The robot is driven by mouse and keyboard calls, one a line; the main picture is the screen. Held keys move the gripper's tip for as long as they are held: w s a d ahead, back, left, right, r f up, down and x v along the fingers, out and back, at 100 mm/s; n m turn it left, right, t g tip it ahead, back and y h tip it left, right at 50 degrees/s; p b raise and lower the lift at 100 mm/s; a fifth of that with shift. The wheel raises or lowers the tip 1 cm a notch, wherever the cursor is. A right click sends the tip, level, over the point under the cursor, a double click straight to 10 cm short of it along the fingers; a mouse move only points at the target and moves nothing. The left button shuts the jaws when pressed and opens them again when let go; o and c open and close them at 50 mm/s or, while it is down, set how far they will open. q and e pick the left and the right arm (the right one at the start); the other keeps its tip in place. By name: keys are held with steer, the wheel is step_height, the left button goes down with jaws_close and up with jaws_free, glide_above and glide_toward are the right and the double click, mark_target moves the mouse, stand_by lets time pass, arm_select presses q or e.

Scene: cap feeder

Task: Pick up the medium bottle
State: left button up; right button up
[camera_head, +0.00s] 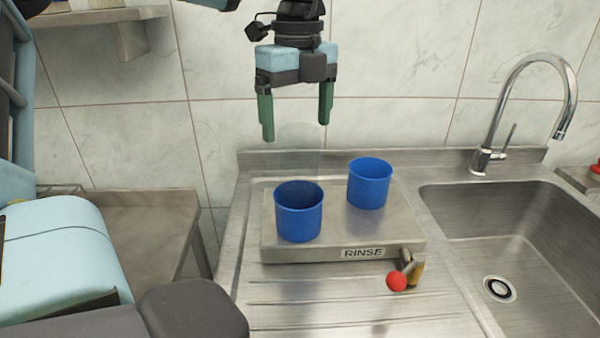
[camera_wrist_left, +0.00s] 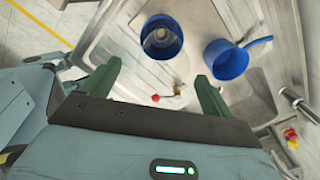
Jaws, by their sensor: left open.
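Two blue cups stand on a metal block marked RINSE (camera_head: 340,235): a left cup (camera_head: 299,212) and a right cup (camera_head: 369,184). A faint see-through shape (camera_head: 300,150) shows just behind and above the left cup; I cannot tell whether it is the medium bottle. My left gripper (camera_head: 296,118) is open and empty, pointing down above and behind the left cup, touching nothing. In the left wrist view its green fingers (camera_wrist_left: 158,82) are spread, and one blue cup (camera_wrist_left: 161,37) has a pale round thing inside it. My right gripper is not in view.
A red knob (camera_head: 396,281) on a small lever sticks out at the block's front. A sink (camera_head: 450,235) with a tall tap (camera_head: 490,125) is at the right. A tiled wall stands behind. A shelf (camera_head: 95,15) is at the upper left. The ribbed drainboard (camera_head: 300,310) in front is clear.

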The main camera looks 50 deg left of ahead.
arm_select(q)
steer(key=shift+w+a+f+p, duration=0.1)
steer(key=shift+f+p, duration=0.05)
steer(key=shift+f, duration=1.3)
steer(key=shift+w+a+f+p, duration=0.1)
steer(key=shift+f+p, duration=0.05)
steer(key=shift+f, duration=1.25)
steer(key=c, duration=1.4)
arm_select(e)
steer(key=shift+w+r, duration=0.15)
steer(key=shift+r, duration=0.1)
arm_select(q)
steer(key=shift+r, duration=0.15)
step_height(320, 180, up, 10)
steer(key=shift+d+f, duration=0.1)
step_height(320, 180, up, 13)
steer(key=p, duration=0.7)
glide_above(299, 146)
steer(key=w+a, duration=0.2)
steer(key=a, duration=0.1)
steer(key=shift+d+r, duration=0.25)
steer(key=shift+r, duration=0.25)
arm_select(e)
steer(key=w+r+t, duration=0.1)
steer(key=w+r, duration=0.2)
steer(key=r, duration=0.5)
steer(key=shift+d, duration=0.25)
arm_select(q)
steer(key=shift+w, duration=0.1)
